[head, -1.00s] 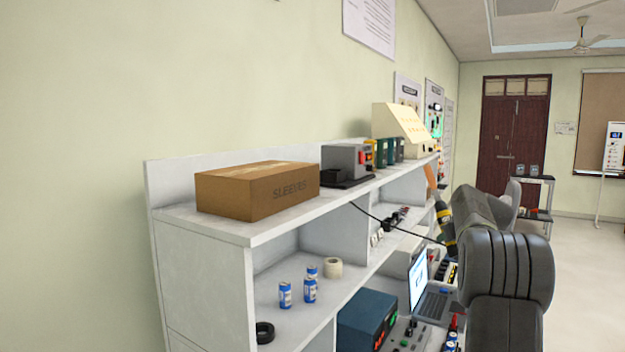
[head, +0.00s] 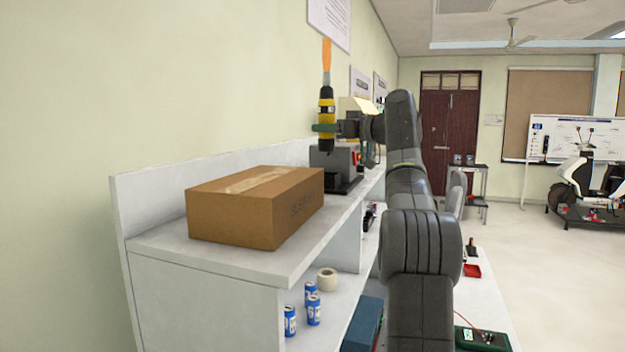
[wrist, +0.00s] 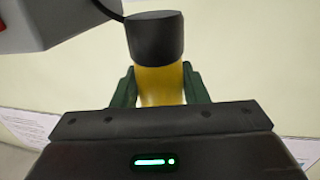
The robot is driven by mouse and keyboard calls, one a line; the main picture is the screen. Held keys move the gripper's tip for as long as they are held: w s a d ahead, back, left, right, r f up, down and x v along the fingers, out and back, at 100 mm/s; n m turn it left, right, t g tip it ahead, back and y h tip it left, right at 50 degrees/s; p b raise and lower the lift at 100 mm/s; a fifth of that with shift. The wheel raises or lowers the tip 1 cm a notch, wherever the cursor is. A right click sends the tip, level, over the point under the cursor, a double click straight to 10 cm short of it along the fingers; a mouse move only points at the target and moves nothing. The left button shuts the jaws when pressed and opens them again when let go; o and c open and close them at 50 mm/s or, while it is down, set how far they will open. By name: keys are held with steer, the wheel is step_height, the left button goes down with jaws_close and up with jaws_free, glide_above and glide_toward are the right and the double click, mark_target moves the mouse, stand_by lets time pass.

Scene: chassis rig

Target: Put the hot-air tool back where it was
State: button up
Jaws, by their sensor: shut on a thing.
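The hot-air tool (head: 327,105) is yellow and black with an orange tip. It stands upright in the air, tip up, over the top shelf. My gripper (head: 325,128) is shut around its body. In the wrist view, the tool's yellow barrel (wrist: 160,84) sits between the green fingers of my gripper (wrist: 160,88), its black end pointing away. A grey station (head: 335,166) with a black base is on the top shelf, just below and behind the tool. Part of the station (wrist: 75,18) also shows at the wrist view's upper left, with a black cord running to the tool.
A cardboard box (head: 235,215) sits on the top shelf (head: 215,262), left of and nearer than the station. Blue cans (head: 313,310) and a tape roll (head: 327,279) are on the shelf below. The wall is close behind the tool. Open floor lies to the right.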

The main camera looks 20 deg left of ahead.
mark_target(328, 142)
step_height(328, 142, down, 4)
steer(key=shift+d+r+b, duration=0.1)
steer(key=shift+d+b, duration=0.05)
steer(key=shift+b, duration=0.15)
steer(key=shift+f, duration=2.75)
steer(key=shift+f, duration=0.1)
steer(key=shift+f, duration=0.15)
steer(key=o, duration=1.3)
steer(key=shift+r, duration=0.3)
steer(key=d+b, duration=0.1)
steer(key=d, duration=0.3)
steer(key=s+d+b, duration=0.1)
steer(key=d, duration=0.3)
steer(key=d+b, duration=0.1)
steer(key=d, duration=0.2)
steer(key=shift+s+d, duration=0.4)
